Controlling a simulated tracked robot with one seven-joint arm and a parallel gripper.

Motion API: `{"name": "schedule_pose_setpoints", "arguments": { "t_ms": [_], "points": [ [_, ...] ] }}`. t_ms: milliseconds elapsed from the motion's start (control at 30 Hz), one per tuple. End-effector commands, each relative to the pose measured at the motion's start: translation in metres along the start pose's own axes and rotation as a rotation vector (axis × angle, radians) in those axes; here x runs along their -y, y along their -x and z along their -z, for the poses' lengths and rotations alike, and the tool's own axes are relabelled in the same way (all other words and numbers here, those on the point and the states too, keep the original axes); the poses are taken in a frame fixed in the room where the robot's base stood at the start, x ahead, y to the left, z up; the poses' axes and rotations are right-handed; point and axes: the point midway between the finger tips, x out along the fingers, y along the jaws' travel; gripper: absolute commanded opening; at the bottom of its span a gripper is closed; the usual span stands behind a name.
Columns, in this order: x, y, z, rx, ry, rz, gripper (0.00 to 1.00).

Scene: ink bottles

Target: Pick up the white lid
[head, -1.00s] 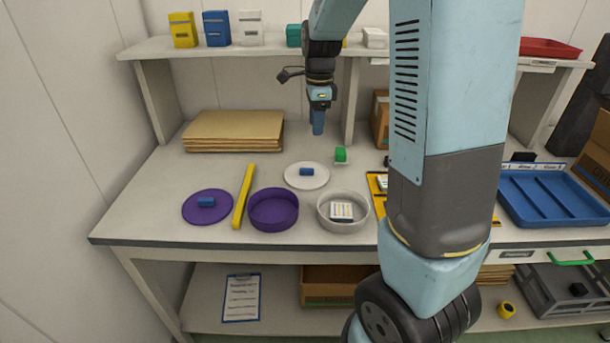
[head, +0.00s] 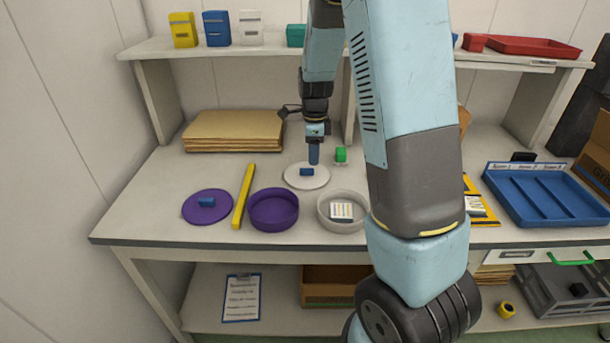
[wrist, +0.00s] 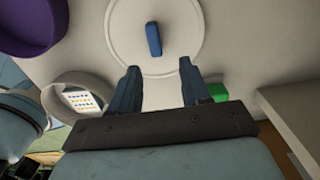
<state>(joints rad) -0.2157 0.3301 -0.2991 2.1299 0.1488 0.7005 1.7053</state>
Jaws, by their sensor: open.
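The white lid (head: 293,181) is a flat round disc lying on the table, with a small blue block-shaped handle (head: 307,172) on top. My gripper (head: 314,160) points down just above the lid's far right part, behind the blue handle. In the wrist view the lid (wrist: 185,55) is at the top centre, with the blue handle (wrist: 153,40) upright in the picture. The two fingers of my gripper (wrist: 157,72) are apart and empty, and the handle lies beyond their tips, in line with the gap between them.
A green block (head: 341,154) stands close right of the lid. A white round container (head: 326,222) and a purple one (head: 273,221) stand in front. A purple lid (head: 190,215) and a yellow bar (head: 243,197) lie to the left. Brown folders (head: 233,131) are stacked behind.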

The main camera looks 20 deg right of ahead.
Motion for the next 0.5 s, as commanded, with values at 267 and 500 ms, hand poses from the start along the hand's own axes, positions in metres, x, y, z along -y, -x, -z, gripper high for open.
{"name": "schedule_pose_setpoints", "arguments": {
  "t_ms": [267, 500],
  "points": [
    [-0.003, -0.035, -0.004, -0.002, 0.0, -0.004, 0.47],
    [-0.003, -0.051, -0.004, 0.0, 0.001, 0.0, 0.47]
  ]
}}
